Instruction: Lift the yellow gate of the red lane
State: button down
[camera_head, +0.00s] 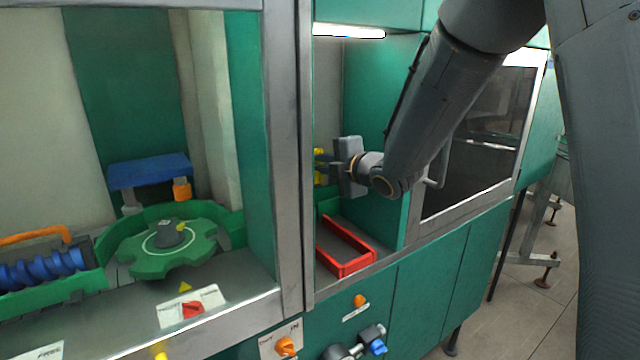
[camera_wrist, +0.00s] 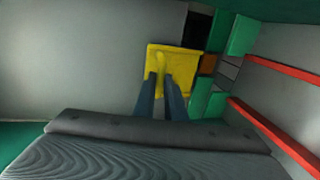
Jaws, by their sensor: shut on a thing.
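The yellow gate (camera_wrist: 187,60) is a flat plate with an upright handle (camera_wrist: 160,64) in the wrist view. My gripper (camera_wrist: 161,78) is shut on this handle, one dark finger on each side. In the head view only small yellow parts of the gate (camera_head: 319,160) show behind my gripper (camera_head: 328,168), left of the wrist. The red lane (camera_head: 352,266) is a red U-shaped rail on the floor of the cabinet bay, below and right of the gripper. Its two red rails (camera_wrist: 272,132) run along the right side of the wrist view. The gate's lower edge is hidden by the fingers.
A metal post (camera_head: 292,150) stands left of the bay, and a green wall (camera_head: 375,110) with a dark window door lies to its right. A green star wheel (camera_head: 165,250) is in the left bay. Knobs (camera_head: 286,345) line the front panel.

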jog(key=shift+r+p, duration=0.4)
jog(key=shift+r, duration=1.75)
jog(key=shift+w, duration=0.1)
jog(key=c, duration=1.8)
grip_release()
jog(key=shift+r, duration=0.1)
jog(key=shift+d, duration=0.1)
jog(key=shift+b+v, duration=1.3)
jog(key=shift+v, duration=2.6)
jog(key=shift+f, duration=0.25)
